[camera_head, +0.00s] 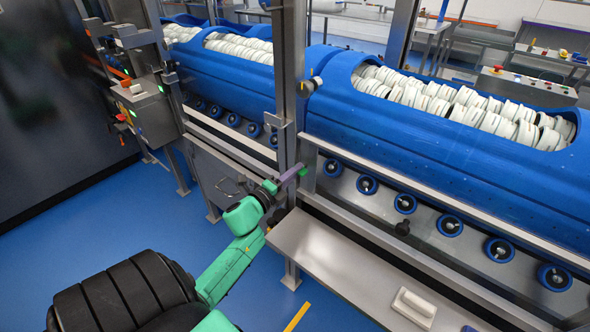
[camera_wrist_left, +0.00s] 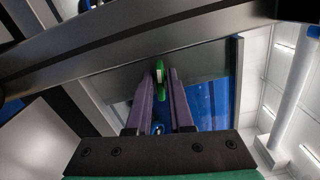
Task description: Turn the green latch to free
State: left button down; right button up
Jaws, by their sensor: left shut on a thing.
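The green latch (camera_head: 303,171) is a small green piece on the steel post beside the blue tub carrier, near the middle of the head view. In the left wrist view the green latch (camera_wrist_left: 159,72) sits between the fingertips, upright in the picture. My left gripper (camera_head: 296,172) reaches in from the lower left, its purple fingers at the latch. In the left wrist view the left gripper (camera_wrist_left: 160,78) is shut on the latch. The fingers hide part of it, and I cannot tell its exact turn. My right gripper is not in view.
Blue tub carriers (camera_head: 430,140) filled with white round pieces stand behind the steel post (camera_head: 291,80). A row of blue rollers (camera_head: 405,203) runs below them. A steel shelf (camera_head: 330,258) with a white handle (camera_head: 414,306) lies at the front right. Blue floor is clear at left.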

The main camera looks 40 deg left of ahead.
pick_arm(q)
jog(key=shift+n+p, duration=0.35)
jog(key=shift+n, duration=0.75)
jog(key=c, duration=1.1)
grip_release()
jog(key=s+b, duration=0.1)
jog(key=s, duration=1.3)
jog(key=shift+s+d+b, duration=0.1)
jog(key=shift+s+b, duration=0.15)
jog(key=shift+b, duration=0.1)
